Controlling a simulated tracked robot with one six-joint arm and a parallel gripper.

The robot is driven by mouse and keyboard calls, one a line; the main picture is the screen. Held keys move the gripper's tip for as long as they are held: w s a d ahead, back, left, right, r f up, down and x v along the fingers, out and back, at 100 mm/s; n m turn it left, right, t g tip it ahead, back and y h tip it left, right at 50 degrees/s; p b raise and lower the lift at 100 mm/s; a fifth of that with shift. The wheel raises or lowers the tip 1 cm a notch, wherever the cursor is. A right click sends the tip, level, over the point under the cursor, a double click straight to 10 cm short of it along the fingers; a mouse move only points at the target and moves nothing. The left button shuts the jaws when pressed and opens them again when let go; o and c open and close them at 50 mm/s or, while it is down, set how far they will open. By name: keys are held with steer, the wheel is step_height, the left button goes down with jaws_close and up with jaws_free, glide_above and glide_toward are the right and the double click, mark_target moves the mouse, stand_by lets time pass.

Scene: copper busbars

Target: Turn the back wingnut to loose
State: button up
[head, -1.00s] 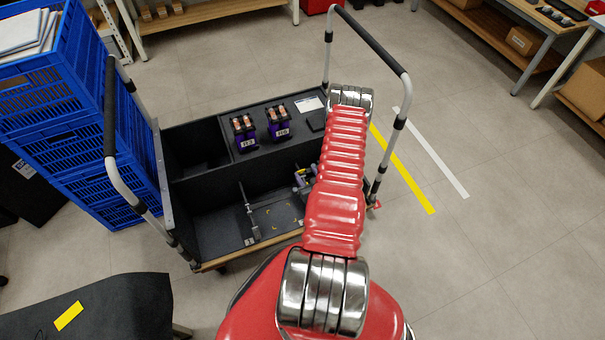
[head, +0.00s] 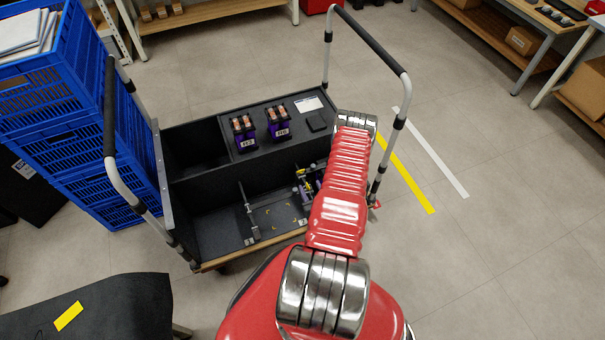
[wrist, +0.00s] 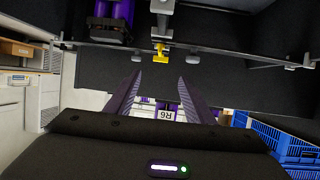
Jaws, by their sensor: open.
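A yellow wingnut (wrist: 160,53) shows in the wrist view on a dark grey clamp bar (wrist: 225,51). My gripper (wrist: 160,82) is open and empty. Its two dark fingers point up the picture toward the wingnut, which lies beyond the tips and in line with the gap, apart from both. A purple block (wrist: 113,14) sits by the bar at the upper left. In the head view my red arm hides the gripper. Small yellow parts show on the clamp (head: 305,184) just left of the arm; I cannot tell which is the back wingnut.
The black cart bin (head: 205,222) has a tall handle (head: 372,40) on the right and another on the left. Two labelled purple blocks (head: 243,140) stand on its rear shelf. Blue crates (head: 75,130) stand left. Floor to the right is clear.

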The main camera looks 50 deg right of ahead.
mark_target(301, 171)
steer(key=x, duration=1.2)
steer(key=shift+f, duration=0.15)
steer(key=shift+c, duration=0.3)
steer(key=c, duration=1)
steer(key=shift+o, duration=0.2)
steer(key=shift+d+n+y, duration=0.1)
steer(key=shift+n+y, duration=0.3)
steer(key=o, duration=1)
